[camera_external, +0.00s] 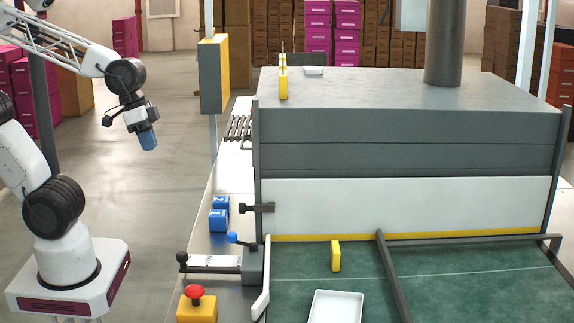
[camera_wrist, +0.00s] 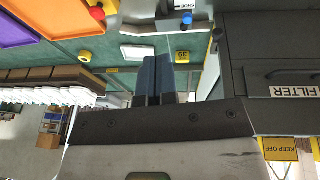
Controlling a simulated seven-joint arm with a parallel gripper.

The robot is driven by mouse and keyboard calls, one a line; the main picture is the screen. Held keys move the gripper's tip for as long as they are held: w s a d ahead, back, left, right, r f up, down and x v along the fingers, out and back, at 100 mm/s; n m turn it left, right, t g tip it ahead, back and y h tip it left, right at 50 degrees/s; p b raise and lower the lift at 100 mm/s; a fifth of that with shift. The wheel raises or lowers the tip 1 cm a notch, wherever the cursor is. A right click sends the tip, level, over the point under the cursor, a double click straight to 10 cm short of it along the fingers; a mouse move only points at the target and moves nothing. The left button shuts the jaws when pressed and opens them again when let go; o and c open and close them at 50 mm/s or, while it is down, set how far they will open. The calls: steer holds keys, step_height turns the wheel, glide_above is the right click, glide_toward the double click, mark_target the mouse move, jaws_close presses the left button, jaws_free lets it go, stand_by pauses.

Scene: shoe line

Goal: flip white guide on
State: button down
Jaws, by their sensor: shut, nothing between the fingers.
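The white guide (camera_external: 260,292) is a slim white bar at the left edge of the green belt (camera_external: 450,292) in the external view. It runs lengthwise along that edge, its far end near the yellow strip of the grey machine.
A blue-knobbed lever (camera_external: 240,240), a black-knobbed slider (camera_external: 205,262), a red button (camera_external: 195,292) and blue cubes (camera_external: 219,213) stand left of the guide. A yellow block (camera_external: 336,256), white tray (camera_external: 338,308) and dark bar (camera_external: 392,275) are on or over the belt. The grey machine (camera_external: 400,110) rises behind.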

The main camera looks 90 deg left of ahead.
steer(key=w+d+f+n+t+h, duration=0.15)
steer(key=w+d+f+n, duration=0.25)
steer(key=w+d, duration=0.45)
steer(key=w+d+f+n+t+h, duration=0.1)
steer(key=w+d+f+n+t, duration=0.3)
steer(key=w, duration=0.7)
step_height(320, 180, down, 18)
steer(key=w+d+n+g+y, duration=0.2)
steer(key=d+n+g+y, duration=0.1)
steer(key=n+y, duration=0.5)
steer(key=shift+w+n, duration=0.3)
steer(key=shift+w, duration=0.05)
steer(key=shift+a+f+y, duration=0.1)
steer(key=shift+f+y, duration=0.05)
steer(key=shift+y, duration=0.1)
steer(key=shift+x, duration=4.95)
steer(key=shift+w, duration=0.15)
